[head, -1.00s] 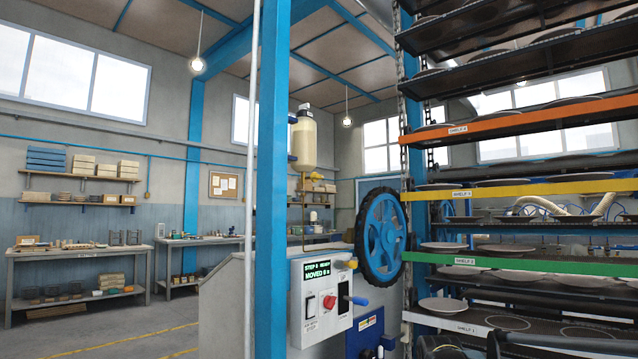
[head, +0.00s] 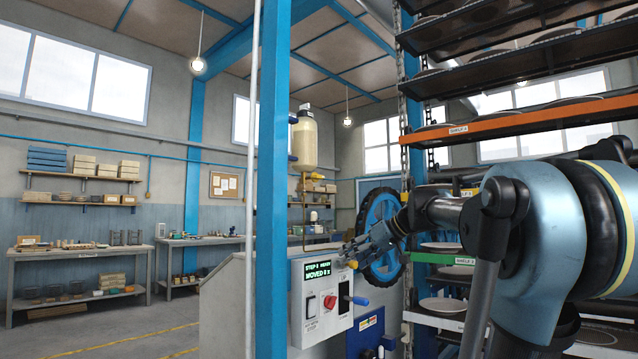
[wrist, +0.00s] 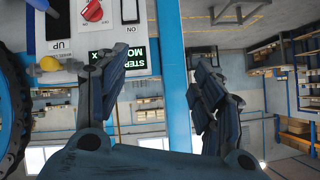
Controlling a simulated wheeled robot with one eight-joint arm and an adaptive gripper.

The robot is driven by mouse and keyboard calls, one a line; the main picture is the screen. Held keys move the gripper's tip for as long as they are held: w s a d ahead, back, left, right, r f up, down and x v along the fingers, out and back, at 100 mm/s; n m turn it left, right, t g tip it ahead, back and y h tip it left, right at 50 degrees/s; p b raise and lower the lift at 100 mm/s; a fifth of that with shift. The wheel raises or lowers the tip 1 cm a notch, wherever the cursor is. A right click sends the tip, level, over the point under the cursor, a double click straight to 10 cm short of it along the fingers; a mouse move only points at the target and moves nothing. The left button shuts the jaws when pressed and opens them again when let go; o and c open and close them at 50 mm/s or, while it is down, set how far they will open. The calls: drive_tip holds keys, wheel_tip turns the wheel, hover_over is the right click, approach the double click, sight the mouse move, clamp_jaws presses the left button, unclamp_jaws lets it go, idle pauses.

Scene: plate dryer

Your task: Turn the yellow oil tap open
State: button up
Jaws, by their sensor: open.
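An oil bottle (head: 304,140) with pale yellow oil hangs beside the blue post. A thin brass pipe runs down from it, with a small yellow part (head: 314,175) just below the bottle that looks like the tap handle. A yellow knob (head: 351,264) also sits at the upper right edge of the control panel; it shows in the wrist view (wrist: 50,63). My gripper (head: 352,250) is in front of the blue handwheel, close to this knob and below the bottle. In the wrist view my gripper (wrist: 155,85) has its fingers wide apart with nothing between them.
The control panel (head: 328,305) has a red switch and a blue-tipped lever. The blue handwheel (head: 378,225) is right behind my gripper. The blue post (head: 272,180) stands left of the panel. The plate rack (head: 440,258) stands to the right.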

drive_tip(key=w+r+n+t+y, duration=0.1)
drive_tip(key=w+r+y, duration=0.1)
drive_tip(key=w+r, duration=0.45)
drive_tip(key=w+r+n+t+y, duration=0.1)
drive_tip(key=w+r, duration=0.3)
drive_tip(key=r, duration=0.6)
drive_tip(key=t+y, duration=0.2)
drive_tip(key=t, duration=0.1)
approach(321, 176)
drive_tip(key=shift+n, duration=0.4)
drive_tip(key=x, duration=1.1)
drive_tip(key=shift+f, duration=0.1)
drive_tip(key=c, duration=1.1)
